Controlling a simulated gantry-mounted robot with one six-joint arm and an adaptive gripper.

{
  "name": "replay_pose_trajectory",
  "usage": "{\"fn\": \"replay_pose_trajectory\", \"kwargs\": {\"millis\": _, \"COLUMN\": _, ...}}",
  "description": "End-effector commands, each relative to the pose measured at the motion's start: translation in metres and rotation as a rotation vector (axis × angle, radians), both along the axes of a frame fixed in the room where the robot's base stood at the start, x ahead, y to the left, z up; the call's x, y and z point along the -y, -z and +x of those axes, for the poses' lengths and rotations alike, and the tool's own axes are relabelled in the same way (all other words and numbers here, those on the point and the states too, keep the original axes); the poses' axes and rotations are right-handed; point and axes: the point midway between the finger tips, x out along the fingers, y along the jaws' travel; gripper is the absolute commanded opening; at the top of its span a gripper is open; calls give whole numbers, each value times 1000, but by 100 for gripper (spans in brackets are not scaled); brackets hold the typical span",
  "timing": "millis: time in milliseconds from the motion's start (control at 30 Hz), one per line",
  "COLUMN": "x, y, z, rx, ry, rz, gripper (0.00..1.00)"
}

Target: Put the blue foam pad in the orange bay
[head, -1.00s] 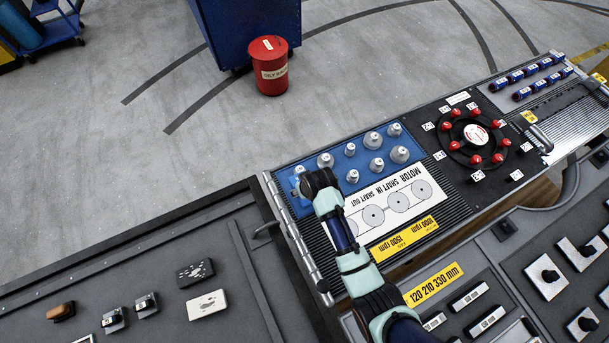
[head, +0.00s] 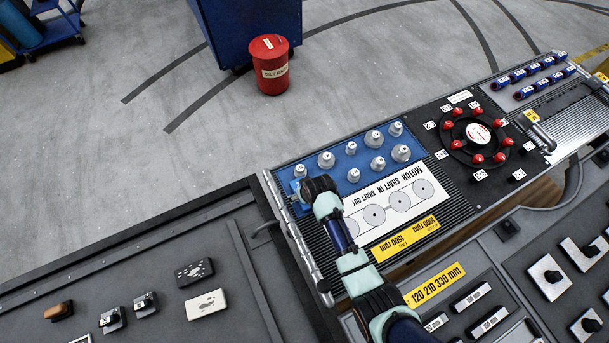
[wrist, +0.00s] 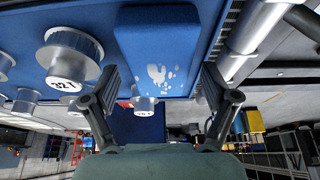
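The blue foam pad (wrist: 158,40), a rounded block with white specks, is in the wrist view on the blue board, between the two fingers of my gripper (wrist: 160,92). The fingers stand apart, one on each side of it; I see no clear grip, and contact is hard to judge. In the head view my gripper (head: 300,190) is low over the left end of the blue board (head: 335,178). There my arm hides most of the pad. I cannot make out an orange bay in either view.
Several grey pulleys (head: 326,160) stand on the board close by; one marked 321 (wrist: 68,82) is just left of my gripper in the wrist view. A metal rail (head: 296,240) runs along the board's left side. A white motor-shaft card (head: 385,208) lies in front.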

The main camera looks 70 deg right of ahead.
Motion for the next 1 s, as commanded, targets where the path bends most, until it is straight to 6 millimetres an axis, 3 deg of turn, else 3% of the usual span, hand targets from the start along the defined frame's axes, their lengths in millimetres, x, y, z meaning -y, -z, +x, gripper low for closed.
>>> {"fn": "replay_pose_trajectory", "kwargs": {"millis": 333, "x": -2, "y": -10, "z": -2, "rx": 0, "ry": 0, "rz": 0, "gripper": 87}}
{"fn": "replay_pose_trajectory", "kwargs": {"millis": 700, "x": -25, "y": -91, "z": -25, "rx": 1, "ry": 0, "rz": -1, "gripper": 87}}
{"fn": "replay_pose_trajectory", "kwargs": {"millis": 833, "x": -30, "y": -108, "z": -30, "rx": 1, "ry": 0, "rz": -1, "gripper": 87}}
{"fn": "replay_pose_trajectory", "kwargs": {"millis": 1000, "x": -33, "y": -115, "z": -32, "rx": 0, "ry": 0, "rz": 0, "gripper": 87}}
